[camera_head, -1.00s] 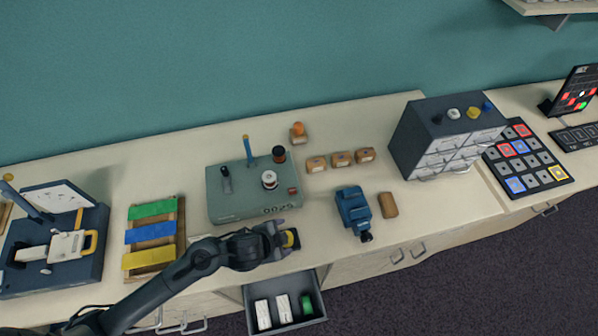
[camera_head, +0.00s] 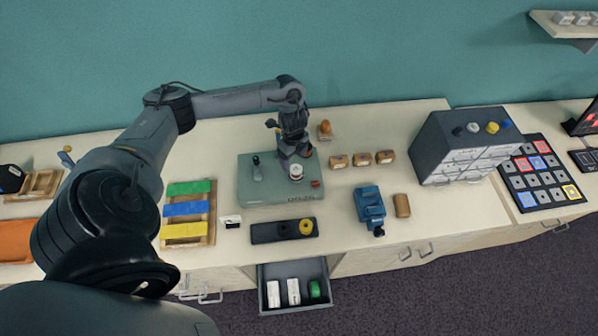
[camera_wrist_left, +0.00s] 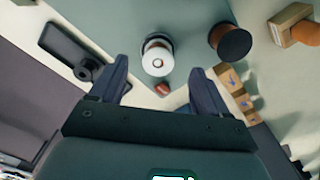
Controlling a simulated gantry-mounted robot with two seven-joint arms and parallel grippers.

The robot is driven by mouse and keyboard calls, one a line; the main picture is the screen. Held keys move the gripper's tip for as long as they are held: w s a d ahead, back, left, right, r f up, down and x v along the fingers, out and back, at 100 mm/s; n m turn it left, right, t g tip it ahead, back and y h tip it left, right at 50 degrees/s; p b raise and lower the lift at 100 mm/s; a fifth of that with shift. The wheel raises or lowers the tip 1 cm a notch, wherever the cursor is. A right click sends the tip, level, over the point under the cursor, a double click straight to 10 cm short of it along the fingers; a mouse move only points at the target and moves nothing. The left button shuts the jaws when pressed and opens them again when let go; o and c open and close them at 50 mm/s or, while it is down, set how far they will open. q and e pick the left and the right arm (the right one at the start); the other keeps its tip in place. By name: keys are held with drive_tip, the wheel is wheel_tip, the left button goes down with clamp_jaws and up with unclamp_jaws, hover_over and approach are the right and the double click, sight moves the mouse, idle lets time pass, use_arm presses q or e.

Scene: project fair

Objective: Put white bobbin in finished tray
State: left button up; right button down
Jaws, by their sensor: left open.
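The white bobbin (camera_head: 296,171) stands on the grey-green machine (camera_head: 262,193), and it also shows in the left wrist view (camera_wrist_left: 157,58). My left gripper (camera_head: 295,154) is above the machine, pointing down at the bobbin. In the left wrist view its open fingers (camera_wrist_left: 157,78) lie either side of the bobbin's line, with nothing held. A dark shallow tray (camera_head: 268,238), probably the finished tray, lies in front of the machine. It holds a yellow bobbin (camera_head: 306,227) and a black bobbin (camera_head: 285,230). My right gripper is not in view.
A dark-orange spool (camera_wrist_left: 230,42) stands beside the white bobbin. A blue device (camera_head: 369,207) and several wooden blocks (camera_head: 361,159) stand to the right. An open drawer (camera_head: 293,309) sticks out below the counter. Coloured strips (camera_head: 188,210) lie left of the machine.

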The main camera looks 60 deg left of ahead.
sight(295, 169)
use_arm(q)
drive_tip(key=shift+f, duration=0.85)
drive_tip(key=f, duration=0.2)
drive_tip(key=d+f+p, duration=0.1)
drive_tip(key=shift+f, duration=1.1)
drive_tip(key=c, duration=1.2)
drive_tip(key=shift+o, duration=0.2)
drive_tip(key=shift+r, duration=0.2)
